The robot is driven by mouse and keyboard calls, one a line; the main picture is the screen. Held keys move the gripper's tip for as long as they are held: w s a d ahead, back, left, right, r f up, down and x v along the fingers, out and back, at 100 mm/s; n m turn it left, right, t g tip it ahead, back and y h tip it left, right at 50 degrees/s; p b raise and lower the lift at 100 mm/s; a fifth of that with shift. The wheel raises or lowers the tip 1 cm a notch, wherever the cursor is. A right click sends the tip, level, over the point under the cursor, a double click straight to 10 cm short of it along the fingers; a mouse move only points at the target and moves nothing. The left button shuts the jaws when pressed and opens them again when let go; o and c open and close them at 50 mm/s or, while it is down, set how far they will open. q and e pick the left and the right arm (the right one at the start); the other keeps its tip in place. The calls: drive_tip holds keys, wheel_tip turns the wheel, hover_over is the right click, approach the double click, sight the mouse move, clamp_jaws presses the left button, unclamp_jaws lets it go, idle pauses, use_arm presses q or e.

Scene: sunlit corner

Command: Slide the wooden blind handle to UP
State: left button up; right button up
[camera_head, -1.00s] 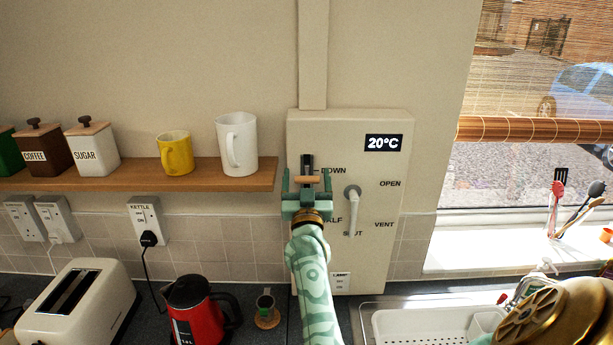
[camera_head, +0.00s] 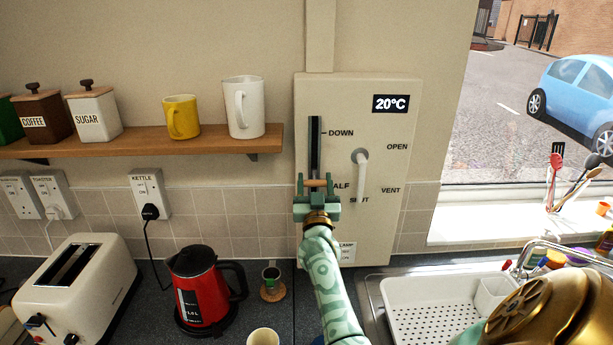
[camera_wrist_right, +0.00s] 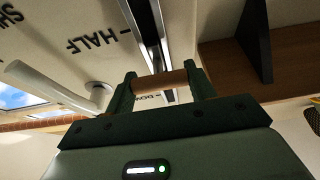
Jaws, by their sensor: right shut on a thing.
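The wooden blind handle (camera_head: 317,183) is a short horizontal wooden bar on the vertical dark slot (camera_head: 315,145) of the cream wall panel (camera_head: 390,235). It sits well below the DOWN label, level with the partly covered HALF label. No UP label shows; my gripper and arm cover the panel below the handle. My right gripper (camera_head: 317,190) is shut on the handle from below and in front. The right wrist view shows the wooden bar (camera_wrist_right: 160,84) between its two green fingers. My left gripper is not in view.
A white lever (camera_head: 361,172) with OPEN, VENT and SHUT labels stands just right of the slot. A shelf (camera_head: 150,143) with mugs and canisters is to the left. Below are a red kettle (camera_head: 200,290), a toaster (camera_head: 80,290) and a sink rack (camera_head: 435,300).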

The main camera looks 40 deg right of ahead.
wheel_tip(320, 180, down, 19)
drive_tip(key=b, duration=1.1)
drive_tip(key=shift+f, duration=0.1)
drive_tip(key=o, duration=1.4)
drive_tip(key=shift+w+d, duration=0.1)
drive_tip(key=shift+f, duration=0.1)
